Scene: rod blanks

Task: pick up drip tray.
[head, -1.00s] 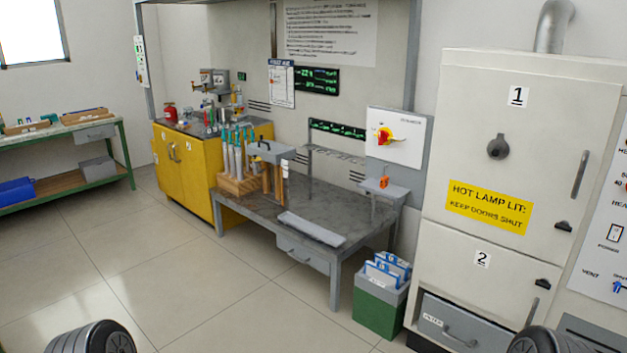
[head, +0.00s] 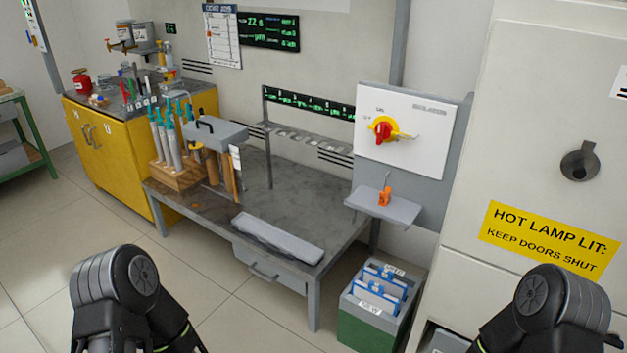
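A long, shallow light-grey tray (head: 277,238), which looks like the drip tray, lies flat near the front edge of the grey metal table (head: 222,222). Nothing is seen touching it. Black links of my two arms show at the bottom left and bottom right of the head view. Both of my grippers are out of the picture, so their fingers cannot be seen.
A small shelf (head: 383,206) holds an orange item. A green-grey bin (head: 366,330) stands right of the table. Floor in front is clear.

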